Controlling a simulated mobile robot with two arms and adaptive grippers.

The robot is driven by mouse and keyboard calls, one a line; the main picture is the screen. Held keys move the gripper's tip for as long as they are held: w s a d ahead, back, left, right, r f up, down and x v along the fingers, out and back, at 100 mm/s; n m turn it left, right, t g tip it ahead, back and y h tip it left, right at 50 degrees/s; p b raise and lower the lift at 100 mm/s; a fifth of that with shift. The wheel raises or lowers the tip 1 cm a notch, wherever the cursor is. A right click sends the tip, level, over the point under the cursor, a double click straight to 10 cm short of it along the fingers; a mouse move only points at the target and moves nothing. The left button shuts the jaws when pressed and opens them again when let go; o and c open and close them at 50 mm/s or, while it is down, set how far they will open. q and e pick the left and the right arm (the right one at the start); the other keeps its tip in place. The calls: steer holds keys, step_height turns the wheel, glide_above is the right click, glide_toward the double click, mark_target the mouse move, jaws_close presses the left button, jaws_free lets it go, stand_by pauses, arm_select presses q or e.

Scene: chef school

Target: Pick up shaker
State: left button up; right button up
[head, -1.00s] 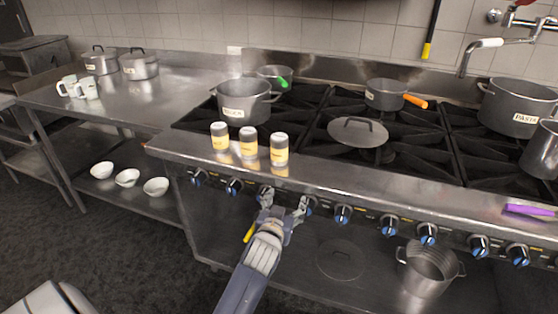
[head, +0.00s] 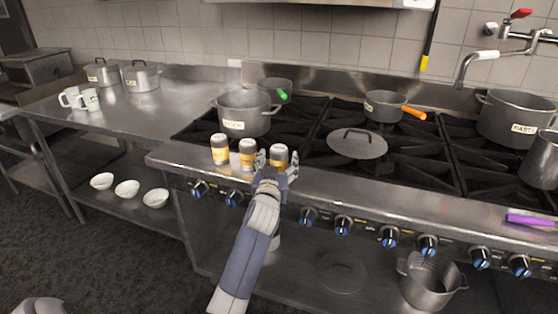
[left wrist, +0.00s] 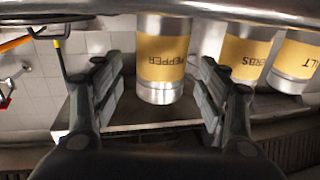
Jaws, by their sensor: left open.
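Three shakers with yellow labels stand in a row on the steel front ledge of the stove. In the head view the rightmost is the pepper shaker (head: 279,154), the middle one is the herbs shaker (head: 247,153) and the left one is the salt shaker (head: 219,149). My left gripper (head: 277,164) is open, with its fingers on either side of the pepper shaker. The left wrist view, upside down, shows the pepper shaker (left wrist: 163,62) between the open fingers, with gaps at both sides. My right gripper is not in view.
A stock pot (head: 244,116) stands on the burners behind the shakers. A lid (head: 357,144) lies on the grates to the right. A purple-handled item (head: 531,220) lies on the ledge at far right. The ledge between is clear.

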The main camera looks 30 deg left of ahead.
arm_select(q)
steer(key=shift+x, duration=1.4)
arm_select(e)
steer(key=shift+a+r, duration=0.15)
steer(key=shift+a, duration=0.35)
arm_select(q)
steer(key=shift+f, duration=0.1)
steer(key=c, duration=1.3)
steer(key=shift+o, duration=0.2)
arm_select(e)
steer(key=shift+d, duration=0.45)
